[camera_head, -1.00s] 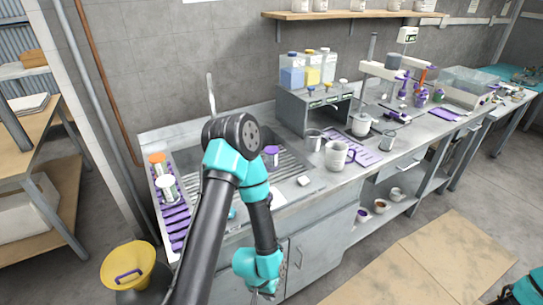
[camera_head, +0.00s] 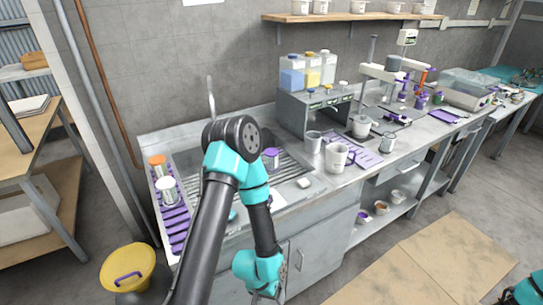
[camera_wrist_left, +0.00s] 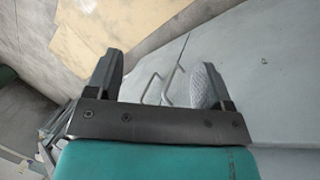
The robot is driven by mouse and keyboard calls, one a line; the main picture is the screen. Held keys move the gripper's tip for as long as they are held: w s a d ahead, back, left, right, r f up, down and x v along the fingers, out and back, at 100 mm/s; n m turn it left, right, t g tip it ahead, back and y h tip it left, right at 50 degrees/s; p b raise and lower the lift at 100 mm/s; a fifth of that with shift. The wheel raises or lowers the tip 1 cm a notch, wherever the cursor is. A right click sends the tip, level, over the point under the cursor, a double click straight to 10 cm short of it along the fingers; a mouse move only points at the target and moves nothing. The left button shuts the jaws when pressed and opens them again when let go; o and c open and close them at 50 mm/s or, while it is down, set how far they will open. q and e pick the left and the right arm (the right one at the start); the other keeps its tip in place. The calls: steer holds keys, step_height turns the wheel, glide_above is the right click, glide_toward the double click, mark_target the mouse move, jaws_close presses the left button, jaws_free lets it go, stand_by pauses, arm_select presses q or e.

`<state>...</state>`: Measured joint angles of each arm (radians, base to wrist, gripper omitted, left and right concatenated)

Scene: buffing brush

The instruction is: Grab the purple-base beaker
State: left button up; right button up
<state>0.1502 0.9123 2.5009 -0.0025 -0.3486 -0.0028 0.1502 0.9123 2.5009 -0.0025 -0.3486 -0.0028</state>
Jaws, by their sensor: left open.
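A small vessel with a purple face on top (camera_head: 272,156) stands on the ribbed drainer by the sink. It may be the purple-base beaker turned upside down, but I cannot tell for sure. My left gripper (camera_head: 264,294) is low in front of the cabinet doors, well below the counter, and its tips are partly cut off by the picture's bottom edge. In the left wrist view its two fingers (camera_wrist_left: 158,82) are wide apart with nothing held, and cabinet handles show beyond them. The right gripper is out of view.
A white mug (camera_head: 337,157) and a grey cup (camera_head: 313,142) stand on the counter. A purple rack (camera_head: 172,218) holds jars at the left. Several cups sit on the low shelf (camera_head: 405,208). A yellow bin (camera_head: 128,269) is on the floor.

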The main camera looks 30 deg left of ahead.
arm_select(q)
steer(key=shift+o, duration=0.9)
